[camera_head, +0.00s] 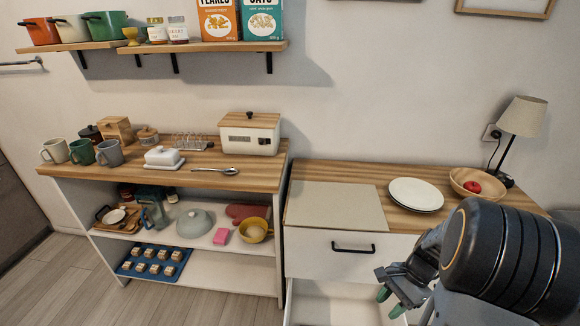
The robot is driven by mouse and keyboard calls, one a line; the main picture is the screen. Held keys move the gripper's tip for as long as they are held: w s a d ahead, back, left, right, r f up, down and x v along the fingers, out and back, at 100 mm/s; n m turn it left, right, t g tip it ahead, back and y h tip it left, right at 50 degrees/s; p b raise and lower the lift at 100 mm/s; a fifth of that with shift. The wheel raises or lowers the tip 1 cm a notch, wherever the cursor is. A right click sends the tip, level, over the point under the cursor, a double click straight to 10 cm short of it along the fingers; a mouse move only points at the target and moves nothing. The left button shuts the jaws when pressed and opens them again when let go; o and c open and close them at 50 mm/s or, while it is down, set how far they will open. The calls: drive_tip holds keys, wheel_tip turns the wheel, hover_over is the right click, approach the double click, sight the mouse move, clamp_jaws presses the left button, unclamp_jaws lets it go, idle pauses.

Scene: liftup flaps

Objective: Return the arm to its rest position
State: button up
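My arm comes in from the right edge, in front of the right-hand cabinet (310,243). My gripper (391,302) hangs at the arm's end, pointing down, with two green fingertips. The fingertips look a little apart, with nothing visible between them. The gripper is below and right of the black handle (353,247) of the upper drawer and apart from it. Below that drawer, a lower white drawer (325,303) appears pulled out. My arm hides part of the cabinet's right side.
On the cabinet top are a pale board (335,205), white plates (416,194), a wooden bowl (465,184) with a red item, and a lamp (522,117). The left shelf unit (215,180) holds mugs, a bread box (250,133) and dishes. Floor is clear at left.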

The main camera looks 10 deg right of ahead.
drive_tip(key=a+r+n+t+h+p, duration=0.2)
drive_tip(key=a+r+n, duration=0.4)
drive_tip(key=r, duration=0.5)
drive_tip(key=a+r+n+t+h+p, duration=0.3)
drive_tip(key=a+r+n+p, duration=0.3)
drive_tip(key=r, duration=0.5)
drive_tip(key=shift+r+n+t+h, duration=0.3)
drive_tip(key=shift+r+n+t, duration=0.1)
drive_tip(key=shift+n, duration=1)
drive_tip(key=shift+w, duration=0.1)
